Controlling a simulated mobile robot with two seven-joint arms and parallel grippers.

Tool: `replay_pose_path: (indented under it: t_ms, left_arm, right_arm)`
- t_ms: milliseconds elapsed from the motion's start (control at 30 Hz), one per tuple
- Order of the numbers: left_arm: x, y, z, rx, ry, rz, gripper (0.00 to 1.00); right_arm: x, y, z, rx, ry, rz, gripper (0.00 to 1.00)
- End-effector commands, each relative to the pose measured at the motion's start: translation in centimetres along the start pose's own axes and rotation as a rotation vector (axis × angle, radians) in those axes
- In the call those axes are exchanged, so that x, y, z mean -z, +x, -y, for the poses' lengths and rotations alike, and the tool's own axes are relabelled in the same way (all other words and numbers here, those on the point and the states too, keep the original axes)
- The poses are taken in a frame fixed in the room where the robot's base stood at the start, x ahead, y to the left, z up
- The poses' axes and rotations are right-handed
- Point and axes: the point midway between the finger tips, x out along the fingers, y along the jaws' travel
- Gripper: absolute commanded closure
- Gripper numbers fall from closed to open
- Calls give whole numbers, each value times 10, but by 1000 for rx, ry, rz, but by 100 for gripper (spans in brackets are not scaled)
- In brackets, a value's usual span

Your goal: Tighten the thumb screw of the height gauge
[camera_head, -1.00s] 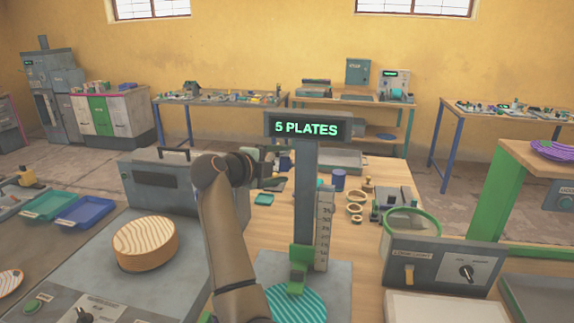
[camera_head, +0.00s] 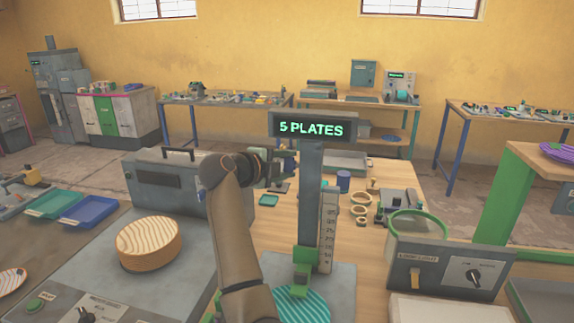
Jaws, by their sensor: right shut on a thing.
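The height gauge (camera_head: 311,190) is a grey upright post with a green-lettered "5 PLATES" display on top. A green slider (camera_head: 304,268) sits low on the post, beside a pale ruled scale (camera_head: 328,232). A teal-and-white striped plate (camera_head: 301,304) lies at its foot. My right gripper (camera_head: 282,167) is at the left side of the post, a little below the display. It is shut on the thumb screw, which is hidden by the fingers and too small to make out. My left gripper is out of view.
A grey case (camera_head: 160,183) stands left of my right arm, with a striped round block (camera_head: 149,243) in front of it. A control box (camera_head: 440,268) with a green-rimmed bin (camera_head: 417,222) stands to the right. Loose rings (camera_head: 359,210) lie behind the gauge.

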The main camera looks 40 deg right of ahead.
Motion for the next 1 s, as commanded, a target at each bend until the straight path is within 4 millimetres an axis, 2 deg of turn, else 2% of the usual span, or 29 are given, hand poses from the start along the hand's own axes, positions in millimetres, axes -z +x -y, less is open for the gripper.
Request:
replay_pose_path:
  t_ms: [33, 200, 567, 1000]
  left_arm:
    - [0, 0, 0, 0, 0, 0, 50]
    - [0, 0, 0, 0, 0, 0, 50]
    - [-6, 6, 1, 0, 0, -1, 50]
    - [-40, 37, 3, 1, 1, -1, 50]
  right_arm:
    - [0, 0, 0, 0, 0, 0, 82]
    - [0, 0, 0, 0, 0, 0, 100]
    - [0, 1, -3, 39, 15, 0, 100]
    - [-1, 2, -8, 314, 127, 1, 100]
